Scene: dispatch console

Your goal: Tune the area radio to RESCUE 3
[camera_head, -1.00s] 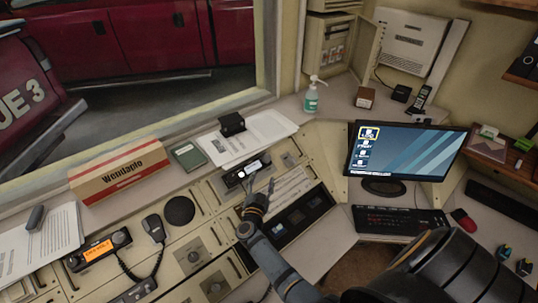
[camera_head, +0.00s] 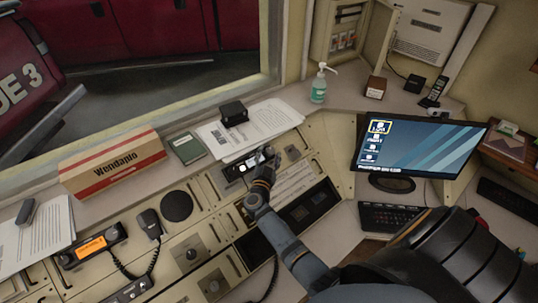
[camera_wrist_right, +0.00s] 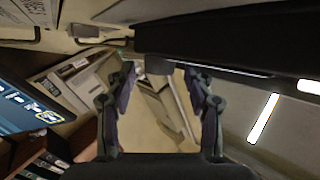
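A black radio unit (camera_head: 243,165) with a small lit white display is set in the sloped console. My right gripper (camera_head: 268,157) is at its right end and hides part of it. In the right wrist view, the fingers (camera_wrist_right: 159,72) are apart, with a small grey knob-like part (camera_wrist_right: 158,66) between their tips; I cannot tell whether they touch it. Another radio (camera_head: 92,245) with an orange display and corded handset stands at the left. The display texts are unreadable. My left gripper is not in view.
A black box (camera_head: 234,112) sits on papers behind the unit, beside a green notebook (camera_head: 187,148) and a Wendapio carton (camera_head: 113,162). A monitor (camera_head: 420,150) and keyboard (camera_head: 390,218) stand to the right. Console knobs and slots surround the gripper.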

